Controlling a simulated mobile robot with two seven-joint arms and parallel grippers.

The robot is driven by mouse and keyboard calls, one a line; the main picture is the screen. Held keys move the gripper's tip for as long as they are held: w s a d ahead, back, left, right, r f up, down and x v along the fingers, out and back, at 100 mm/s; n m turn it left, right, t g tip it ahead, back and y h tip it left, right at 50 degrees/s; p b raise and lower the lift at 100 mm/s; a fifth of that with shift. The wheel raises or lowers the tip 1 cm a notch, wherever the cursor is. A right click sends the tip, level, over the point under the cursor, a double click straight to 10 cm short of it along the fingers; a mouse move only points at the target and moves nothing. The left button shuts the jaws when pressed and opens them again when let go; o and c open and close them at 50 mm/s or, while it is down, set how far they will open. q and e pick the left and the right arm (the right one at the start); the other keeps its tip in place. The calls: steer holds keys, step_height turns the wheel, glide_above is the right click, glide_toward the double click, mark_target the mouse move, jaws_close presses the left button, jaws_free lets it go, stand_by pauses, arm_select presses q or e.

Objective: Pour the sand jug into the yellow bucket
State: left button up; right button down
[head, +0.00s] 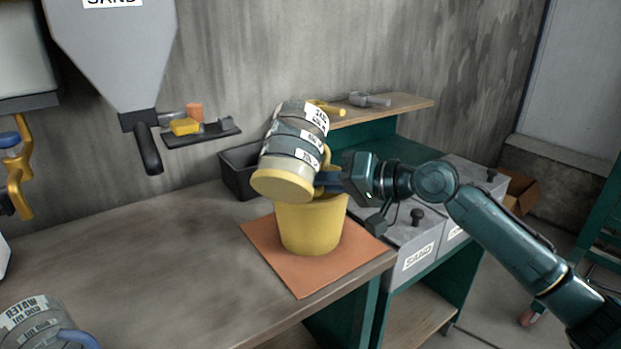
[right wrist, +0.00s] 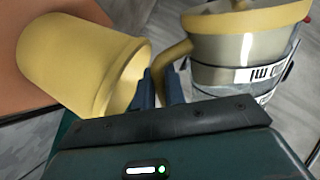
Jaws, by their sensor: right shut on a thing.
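The sand jug (head: 290,150) is a grey-banded cylinder with white labels and a yellow end. It is tilted, with its wide yellow end low, above the left part of the yellow bucket (head: 311,230). My right gripper (head: 328,181) is shut on the jug's yellow handle, which also shows in the right wrist view (right wrist: 172,62). In that view the jug (right wrist: 240,60) is at the right and the bucket (right wrist: 75,60) at the left. The bucket stands upright on an orange mat (head: 300,283). Its inside is hidden in the head view, and no sand is visible. My left gripper is not in view.
A grey sand hopper (head: 118,50) with a black lever hangs at upper left. A black bin (head: 237,172) stands behind the jug. Another labelled jug with a blue handle (head: 38,325) is at lower left. Bins labelled sand (head: 418,255) stand to the right. The table's left middle is clear.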

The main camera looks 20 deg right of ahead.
arm_select(q)
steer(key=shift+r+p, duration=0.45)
steer(key=shift+p, duration=0.1)
arm_select(e)
steer(key=shift+s+a+r+m, duration=0.2)
steer(key=shift+s+r+m, duration=0.2)
steer(key=shift+r+m, duration=0.15)
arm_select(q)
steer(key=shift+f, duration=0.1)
arm_select(e)
steer(key=shift+s+a+f+m+g+y, duration=0.2)
steer(key=shift+s+f+m+g+y, duration=0.1)
steer(key=shift+m+g, duration=0.25)
stand_by(0.3)
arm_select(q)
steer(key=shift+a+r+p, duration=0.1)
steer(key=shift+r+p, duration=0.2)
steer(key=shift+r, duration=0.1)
arm_select(e)
steer(key=shift+w, duration=0.1)
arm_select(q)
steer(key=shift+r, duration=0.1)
arm_select(e)
steer(key=shift+m, duration=0.3)
arm_select(q)
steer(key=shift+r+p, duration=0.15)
steer(key=shift+p, duration=0.35)
arm_select(e)
steer(key=shift+w+d+f, duration=0.1)
steer(key=shift+w+d, duration=0.05)
